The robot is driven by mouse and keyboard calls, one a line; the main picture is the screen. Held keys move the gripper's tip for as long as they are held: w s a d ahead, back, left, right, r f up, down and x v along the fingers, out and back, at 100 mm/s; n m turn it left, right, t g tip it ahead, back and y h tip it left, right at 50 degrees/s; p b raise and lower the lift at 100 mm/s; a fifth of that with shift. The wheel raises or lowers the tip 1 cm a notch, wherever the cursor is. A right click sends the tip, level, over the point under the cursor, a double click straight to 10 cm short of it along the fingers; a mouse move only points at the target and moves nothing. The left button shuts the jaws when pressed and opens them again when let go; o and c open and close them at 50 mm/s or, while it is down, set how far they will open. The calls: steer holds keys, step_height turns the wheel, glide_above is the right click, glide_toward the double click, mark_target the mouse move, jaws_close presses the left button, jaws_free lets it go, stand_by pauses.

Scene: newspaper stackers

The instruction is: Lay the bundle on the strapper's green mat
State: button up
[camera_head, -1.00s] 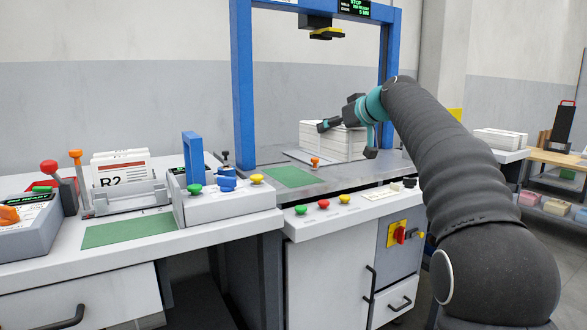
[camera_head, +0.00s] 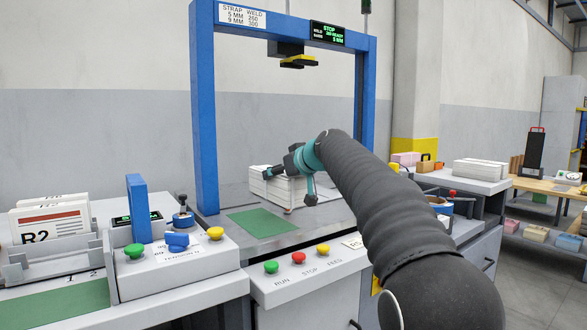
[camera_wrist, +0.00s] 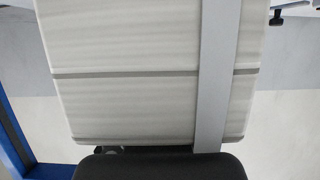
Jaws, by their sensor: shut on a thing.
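The bundle (camera_head: 277,184) is a white stack of papers inside the blue strapper arch, just behind the strapper's green mat (camera_head: 262,222) in the head view. My gripper (camera_head: 290,187) is shut on it, with dark fingers at its left and right. I cannot tell whether the bundle touches the deck. The mat looks flat and bare. In the wrist view the bundle (camera_wrist: 125,45) fills the middle, with thin grey lines across it and a wide pale grey strip (camera_wrist: 210,80) running down it. The dark gripper body covers its lower edge.
The strapper's blue left post (camera_head: 205,120) and right post (camera_head: 365,110) stand either side of my arm's end. The strapper head (camera_head: 292,55) hangs above. A second green mat (camera_head: 60,305) lies on the left bench. Buttons (camera_head: 297,257) line the front panel.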

steer(key=shift+w+a+f, duration=0.1)
steer(key=shift+a+f, duration=0.7)
steer(key=shift+f, duration=0.3)
steer(key=shift+a+f, duration=0.8)
steer(key=shift+f, duration=0.25)
steer(key=shift+w+a+f, duration=0.1)
steer(key=shift+a+f, duration=0.7)
steer(key=shift+f, duration=0.3)
steer(key=shift+f+b, duration=0.1)
steer(key=shift+b, duration=0.3)
steer(key=o, duration=1.8)
steer(key=shift+f, duration=0.15)
steer(key=shift+s+r, duration=0.1)
steer(key=shift+r, duration=0.1)
steer(key=b+v, duration=0.2)
steer(key=v, duration=1)
steer(key=shift+f, duration=0.1)
